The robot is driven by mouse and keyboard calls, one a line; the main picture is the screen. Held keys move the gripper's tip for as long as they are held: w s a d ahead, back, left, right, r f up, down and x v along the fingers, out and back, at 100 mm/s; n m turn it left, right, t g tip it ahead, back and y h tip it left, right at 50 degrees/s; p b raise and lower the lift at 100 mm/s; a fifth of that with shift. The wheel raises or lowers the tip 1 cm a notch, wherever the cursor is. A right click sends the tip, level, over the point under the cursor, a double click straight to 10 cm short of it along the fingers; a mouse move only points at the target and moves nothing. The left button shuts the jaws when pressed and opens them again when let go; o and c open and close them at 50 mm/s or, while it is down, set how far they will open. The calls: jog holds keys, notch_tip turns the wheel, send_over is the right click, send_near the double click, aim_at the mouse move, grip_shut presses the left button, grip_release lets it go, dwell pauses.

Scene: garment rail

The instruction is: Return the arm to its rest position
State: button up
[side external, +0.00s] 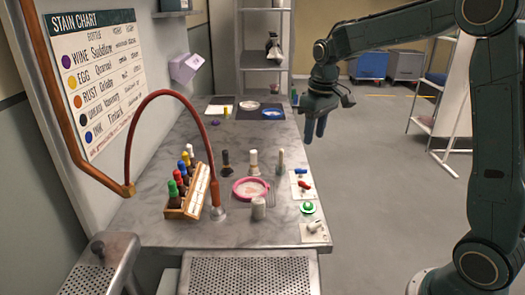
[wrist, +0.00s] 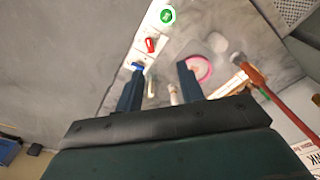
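My gripper (side external: 315,130) hangs at the right edge of the grey work table (side external: 190,228), fingers pointing down, raised above the table's level. In the wrist view my gripper (wrist: 158,74) shows two fingers well apart with nothing held between them. My arm reaches in from the right and bends down to the gripper.
A wooden rack of coloured bottles (side external: 187,195), a pink dish (side external: 250,189), a grey cup (side external: 258,208) and a red curved hose (side external: 213,160) stand on the table. Switches (side external: 303,184) and a green button (side external: 308,207) line its right edge. Floor to the right is open.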

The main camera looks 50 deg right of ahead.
jog(key=s+a+r+t, duration=0.1)
jog(key=s+a+r, duration=0.2)
jog(key=s, duration=0.3)
jog(key=s+a+r+t, duration=0.1)
jog(key=s+a+r, duration=0.2)
jog(key=s+a, duration=0.15)
jog(key=s+a+f+t, duration=0.2)
jog(key=s+a, duration=0.1)
jog(key=s, duration=1)
jog(key=shift+s+t, duration=0.3)
jog(key=shift+s, duration=0.1)
